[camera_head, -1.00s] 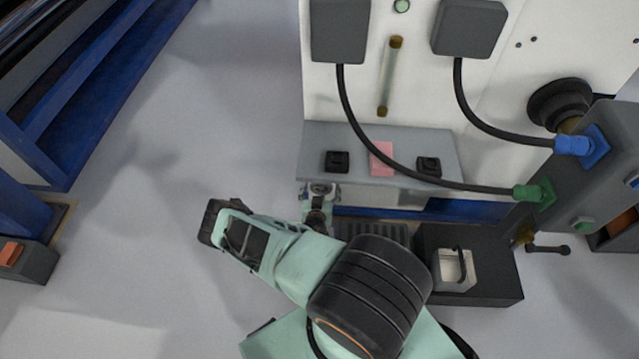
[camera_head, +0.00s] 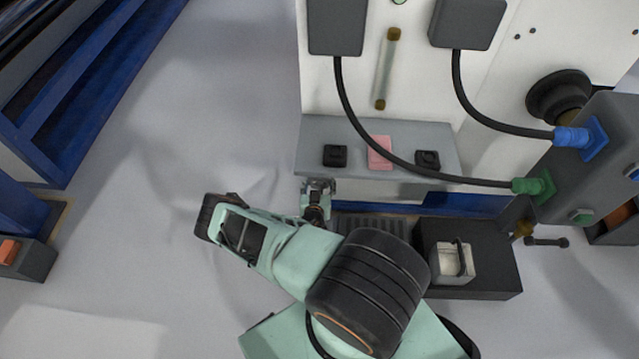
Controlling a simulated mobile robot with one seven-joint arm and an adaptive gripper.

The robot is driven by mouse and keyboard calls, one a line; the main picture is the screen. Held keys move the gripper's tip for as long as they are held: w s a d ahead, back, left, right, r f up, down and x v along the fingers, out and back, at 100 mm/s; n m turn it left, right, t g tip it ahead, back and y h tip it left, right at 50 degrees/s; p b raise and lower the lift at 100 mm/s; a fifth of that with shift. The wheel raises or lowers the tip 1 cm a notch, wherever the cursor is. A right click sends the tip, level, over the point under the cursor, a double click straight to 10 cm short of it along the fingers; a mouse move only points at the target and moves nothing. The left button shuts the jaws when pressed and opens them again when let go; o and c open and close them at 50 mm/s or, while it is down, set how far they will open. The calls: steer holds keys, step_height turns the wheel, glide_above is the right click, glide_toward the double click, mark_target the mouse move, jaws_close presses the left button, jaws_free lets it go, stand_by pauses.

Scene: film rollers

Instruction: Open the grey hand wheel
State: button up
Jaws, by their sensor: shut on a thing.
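My gripper (camera_head: 318,187) shows small at the front left corner of the grey shelf, at the end of my green arm. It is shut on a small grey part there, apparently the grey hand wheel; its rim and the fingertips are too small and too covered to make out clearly. The arm bends at the left and comes back to this corner. A separate dark round knob or wheel (camera_head: 559,95) on a brass stem is on the white panel at the right, well apart from my gripper.
The grey shelf (camera_head: 399,178) carries two black blocks and a pink piece (camera_head: 379,152). Black cables hang over it to green and blue plugs (camera_head: 572,138). A black box with a white container (camera_head: 452,264) stands right of my arm.

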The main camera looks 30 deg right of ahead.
steer(key=shift+f+n+g+h+b, duration=0.45)
steer(key=shift+n+b, duration=0.45)
steer(key=shift+b, duration=1.7)
steer(key=n+h+b, duration=0.1)
steer(key=b, duration=0.2)
steer(key=shift+r+b, duration=0.2)
steer(key=shift+b, duration=0.2)
steer(key=shift+d+r+n+b, duration=0.1)
steer(key=shift+r+n+b, duration=0.05)
steer(key=shift+n+b, duration=0.35)
steer(key=shift+r+g, duration=0.15)
steer(key=shift+g, duration=0.1)
steer(key=o, duration=1.2)
steer(key=shift+c, duration=0.2)
steer(key=v, duration=1.2)
